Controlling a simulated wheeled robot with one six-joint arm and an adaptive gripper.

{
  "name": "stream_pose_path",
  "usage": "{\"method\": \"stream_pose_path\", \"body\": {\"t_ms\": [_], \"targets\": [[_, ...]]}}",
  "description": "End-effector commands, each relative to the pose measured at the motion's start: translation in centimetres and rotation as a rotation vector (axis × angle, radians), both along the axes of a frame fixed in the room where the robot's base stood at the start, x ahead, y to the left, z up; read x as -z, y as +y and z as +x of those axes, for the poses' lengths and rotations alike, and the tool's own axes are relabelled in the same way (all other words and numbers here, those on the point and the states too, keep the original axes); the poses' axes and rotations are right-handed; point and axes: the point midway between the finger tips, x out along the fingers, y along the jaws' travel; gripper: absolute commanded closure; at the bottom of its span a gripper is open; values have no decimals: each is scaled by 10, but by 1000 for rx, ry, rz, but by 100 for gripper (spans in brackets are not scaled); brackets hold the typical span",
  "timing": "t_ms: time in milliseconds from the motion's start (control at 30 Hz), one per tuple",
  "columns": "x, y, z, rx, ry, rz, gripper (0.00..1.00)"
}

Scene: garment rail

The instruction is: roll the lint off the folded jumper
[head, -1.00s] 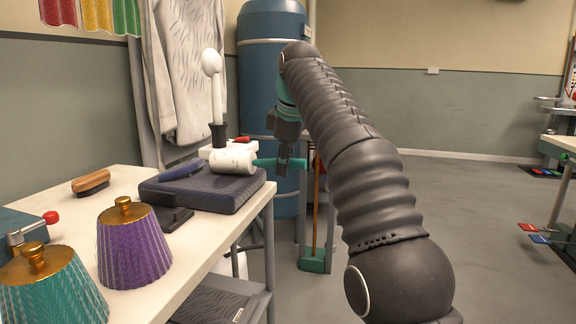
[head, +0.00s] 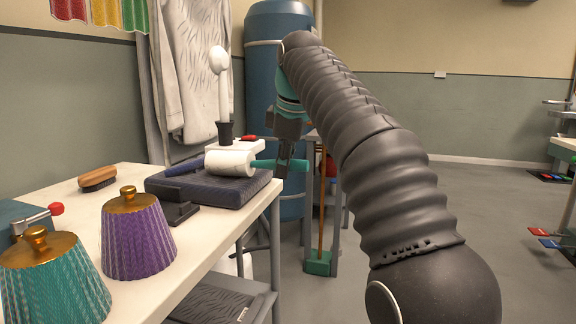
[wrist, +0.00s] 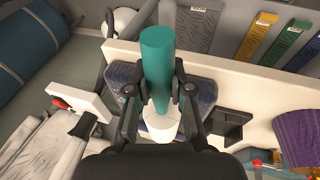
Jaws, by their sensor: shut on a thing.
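The folded jumper (head: 215,192) is a dark navy block lying on the white table; part of it also shows in the wrist view (wrist: 202,90). The lint roller has a white drum (head: 229,162) and a teal handle (head: 267,163). My gripper (head: 287,165) is shut on the handle, to the right of the jumper. In the wrist view, the teal handle (wrist: 158,62) stands between the fingers and the white drum (wrist: 160,122) is partly hidden. The drum is over the jumper's right part; I cannot tell whether it touches. No lint is distinguishable.
The table (head: 125,195) also holds a purple pleated shade (head: 137,238), a teal one (head: 55,282), a wooden brush (head: 98,178) and a black stand (head: 182,211). A white steamer-like object (head: 220,80) rises behind the jumper.

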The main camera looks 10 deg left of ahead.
Motion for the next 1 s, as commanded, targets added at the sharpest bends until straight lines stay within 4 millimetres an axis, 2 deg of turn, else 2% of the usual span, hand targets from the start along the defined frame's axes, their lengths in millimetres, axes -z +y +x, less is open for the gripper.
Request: {"method": "stream_pose_path", "body": {"t_ms": [400,733,1000], "targets": [[3,2,-27,-2,2,-2,100],[2,4,-38,-2,3,-3,100],[1,5,-56,-2,3,-3,100]]}}
